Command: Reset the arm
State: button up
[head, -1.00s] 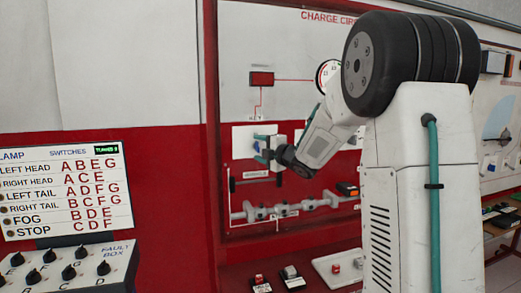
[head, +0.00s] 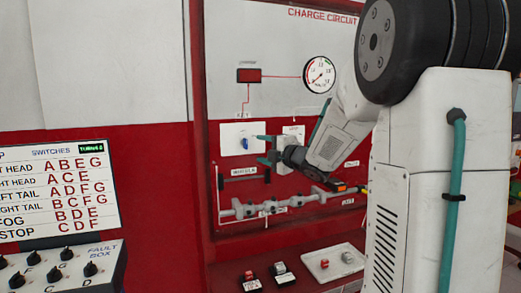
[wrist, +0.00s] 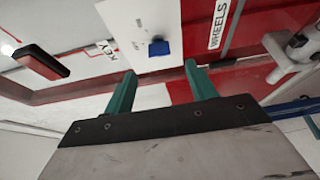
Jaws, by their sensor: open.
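My gripper (head: 265,150) has teal fingers that stand open and empty in front of the charge circuit panel (head: 282,100). It is just right of the blue key knob (head: 245,143), which sits on a white plate. In the wrist view the open fingers (wrist: 161,70) point toward the panel, with a gap between them. The blue knob (wrist: 158,47) shows beyond that gap, apart from the fingers. My arm reaches in from the right and hides part of the panel.
A round gauge (head: 320,74) and a red display (head: 250,76) are on the panel. A grey rod assembly (head: 280,206) runs below my gripper. A fault box (head: 62,272) with black knobs is at lower left, under a lamp chart (head: 55,190). Small switches (head: 280,268) sit on the red ledge.

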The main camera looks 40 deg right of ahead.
dwell(0.4)
jog(key=s+d+f+m+g+h, duration=0.35)
jog(key=d+f+m+h, duration=0.3)
jog(key=m, duration=0.25)
jog(key=s+a+f+m+g+h, duration=0.1)
jog(key=s+a+f+m+g, duration=0.35)
jog(key=s+m+g, duration=0.4)
jog(key=s+a+f+m+g+y, duration=0.1)
jog(key=s+a+g+y, duration=0.3)
jog(key=s+a, duration=2.1)
jog(key=shift+s+m+y, duration=0.2)
jog(key=shift+m+y, duration=0.25)
jog(key=shift+y, duration=0.2)
jog(key=shift+a, duration=0.1)
